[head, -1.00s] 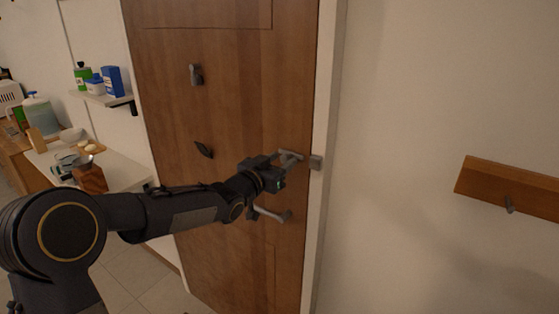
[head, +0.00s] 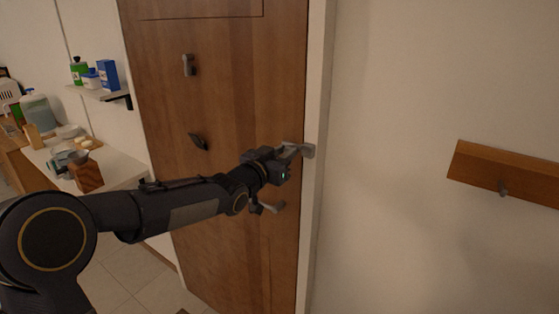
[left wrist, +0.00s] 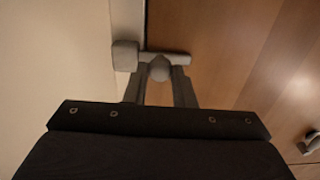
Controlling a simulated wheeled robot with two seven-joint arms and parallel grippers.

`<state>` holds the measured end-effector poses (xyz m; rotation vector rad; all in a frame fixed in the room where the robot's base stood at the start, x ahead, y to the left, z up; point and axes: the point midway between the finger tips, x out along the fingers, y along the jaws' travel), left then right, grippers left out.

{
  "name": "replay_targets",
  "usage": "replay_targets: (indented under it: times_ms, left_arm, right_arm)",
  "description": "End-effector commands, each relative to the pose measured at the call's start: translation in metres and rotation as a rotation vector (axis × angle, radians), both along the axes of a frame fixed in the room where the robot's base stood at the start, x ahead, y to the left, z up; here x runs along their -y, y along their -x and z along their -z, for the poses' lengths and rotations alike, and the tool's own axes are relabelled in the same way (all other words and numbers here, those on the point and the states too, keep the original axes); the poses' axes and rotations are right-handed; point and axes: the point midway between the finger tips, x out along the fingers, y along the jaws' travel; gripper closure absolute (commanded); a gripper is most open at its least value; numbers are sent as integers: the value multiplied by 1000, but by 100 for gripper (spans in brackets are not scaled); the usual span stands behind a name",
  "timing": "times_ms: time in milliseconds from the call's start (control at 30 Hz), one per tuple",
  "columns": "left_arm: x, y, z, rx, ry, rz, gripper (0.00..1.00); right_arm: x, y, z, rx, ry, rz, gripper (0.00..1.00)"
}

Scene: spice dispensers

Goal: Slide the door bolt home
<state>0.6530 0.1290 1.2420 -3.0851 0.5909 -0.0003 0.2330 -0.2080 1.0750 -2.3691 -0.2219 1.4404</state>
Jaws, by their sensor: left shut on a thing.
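The wooden door (head: 225,110) stands at its white frame (head: 316,110). The grey door bolt is at the door's right edge in the head view, largely hidden by my gripper. In the left wrist view, the bolt's bar (left wrist: 180,59) runs across the door edge, and its left end meets the grey keeper (left wrist: 125,56) on the frame. How deep it sits is unclear. The keeper also shows in the head view (head: 308,151). My left gripper (head: 293,151) is shut on the bolt's round knob (left wrist: 159,69), with one finger on each side. My right gripper is not in view.
A door lever (head: 272,207) sits just below my left gripper. Two small dark fittings (head: 188,64) (head: 198,141) are on the door. A wooden rack with a hook (head: 505,175) is on the right wall. Shelves and a counter with containers (head: 35,110) are at left.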

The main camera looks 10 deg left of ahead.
Motion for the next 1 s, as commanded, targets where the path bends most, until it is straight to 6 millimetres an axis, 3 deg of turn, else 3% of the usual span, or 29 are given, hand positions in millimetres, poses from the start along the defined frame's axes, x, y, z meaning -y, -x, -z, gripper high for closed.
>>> replay_targets:
  times_ms: [33,233,267,433,767,1000]
  left_arm:
    - [8,2,1,1,-2,13,100]
    - [10,3,-1,-1,-1,18,100]
    - [10,3,-1,-1,-1,18,76]
    - [9,3,0,-1,-1,16,55]
    - [4,7,0,1,-2,11,55]
    - [-11,42,1,3,-1,10,55]
  right_arm:
    - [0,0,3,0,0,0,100]
    - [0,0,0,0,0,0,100]
    - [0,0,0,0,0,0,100]
    - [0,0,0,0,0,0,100]
    - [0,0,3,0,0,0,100]
    - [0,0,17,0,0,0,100]
